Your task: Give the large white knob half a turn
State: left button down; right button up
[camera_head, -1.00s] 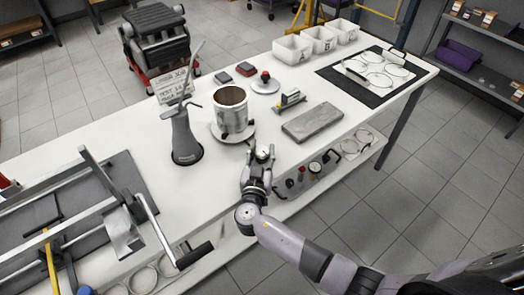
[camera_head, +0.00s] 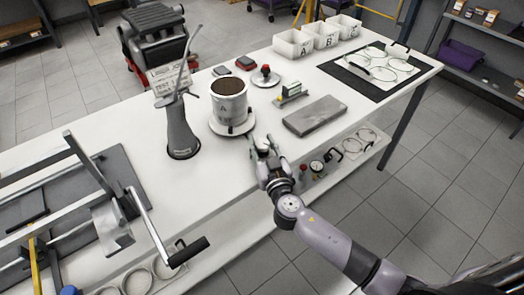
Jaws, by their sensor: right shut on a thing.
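My right gripper (camera_head: 265,144) reaches over the front edge of the bench, in front of the metal pot. Its fingers are closed on a small pale thing, mostly hidden by the gripper; it sits where the large white knob would be, but its shape is not clear. A white round plate (camera_head: 244,128) carries the metal pot (camera_head: 229,110), which has a brown top and stands just behind the gripper, apart from it. My left gripper is not in view.
A grey conical stand (camera_head: 181,137) is left of the pot. A grey slab (camera_head: 314,116) lies to the right. A crank with a black handle (camera_head: 188,251) juts out at the front left. White bins (camera_head: 326,36) and a black mat (camera_head: 357,84) are farther back.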

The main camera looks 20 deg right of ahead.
jog(key=n+y, duration=0.2)
jog(key=n+y+b, duration=0.1)
jog(key=y, duration=0.2)
jog(key=shift+d+n+g+y, duration=0.15)
jog(key=shift+n+g+y, duration=0.15)
jog(key=shift+n+g, duration=0.1)
jog(key=n+y, duration=0.1)
jog(key=y, duration=0.1)
jog(key=n+g+y, duration=0.1)
jog(key=shift+r+g+y, duration=0.1)
jog(key=shift+g+y, duration=0.2)
jog(key=shift+y, duration=0.1)
jog(key=shift+n+g+y+p, duration=0.5)
jog(key=shift+n+g+y, duration=0.7)
jog(key=shift+n+y, duration=0.35)
jog(key=shift+y, duration=0.35)
jog(key=o, duration=1.2)
jog(key=v, duration=1.1)
jog(key=shift+s+d+r, duration=0.1)
jog(key=shift+s+d, duration=0.15)
jog(key=shift+d, duration=0.05)
